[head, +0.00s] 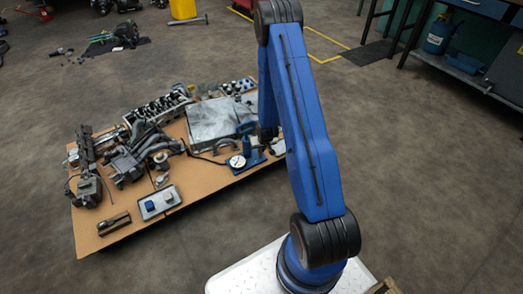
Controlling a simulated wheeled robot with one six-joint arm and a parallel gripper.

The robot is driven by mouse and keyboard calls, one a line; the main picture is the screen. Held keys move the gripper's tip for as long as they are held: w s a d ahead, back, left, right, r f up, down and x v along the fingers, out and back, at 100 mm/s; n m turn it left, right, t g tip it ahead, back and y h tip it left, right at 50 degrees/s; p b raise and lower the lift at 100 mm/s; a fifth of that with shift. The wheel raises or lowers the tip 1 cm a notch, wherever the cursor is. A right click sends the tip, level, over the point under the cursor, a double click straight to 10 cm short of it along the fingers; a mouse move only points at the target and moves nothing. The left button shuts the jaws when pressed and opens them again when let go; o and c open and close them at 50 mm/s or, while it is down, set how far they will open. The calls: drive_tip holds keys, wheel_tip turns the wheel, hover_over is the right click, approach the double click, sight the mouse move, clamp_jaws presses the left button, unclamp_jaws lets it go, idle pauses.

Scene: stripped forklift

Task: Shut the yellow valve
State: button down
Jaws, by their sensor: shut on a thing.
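I cannot make out a yellow valve in the head view. My blue arm rises from my base and folds over at the top, and its far part comes down behind the near link toward the table's right end. The fingers of my gripper are hidden there, so what they hold does not show. Beside that spot, a round white-faced gauge (237,161) and a blue fixture (254,158) stand on the brown table (215,182).
Engine parts (140,150) crowd the table's left half, with a metal box (220,118) at the back. A yellow object (183,9) stands on the floor behind.

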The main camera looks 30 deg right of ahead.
drive_tip(key=m+h, duration=0.1)
drive_tip(key=m, duration=0.2)
drive_tip(key=shift+a+g, duration=0.2)
drive_tip(key=shift+g, duration=0.1)
drive_tip(key=shift+w+a+m+g+h, duration=0.1)
drive_tip(key=shift+m+g+h, duration=0.15)
drive_tip(key=shift+m, duration=0.7)
drive_tip(key=shift+w+m+g+h, duration=0.15)
drive_tip(key=shift+m+h, duration=0.1)
drive_tip(key=shift+m, duration=1)
drive_tip(key=c, duration=1.9)
unclamp_jaws()
drive_tip(key=shift+o, duration=0.2)
drive_tip(key=v, duration=1.7)
drive_tip(key=shift+a+r, duration=0.15)
drive_tip(key=shift+a, duration=0.1)
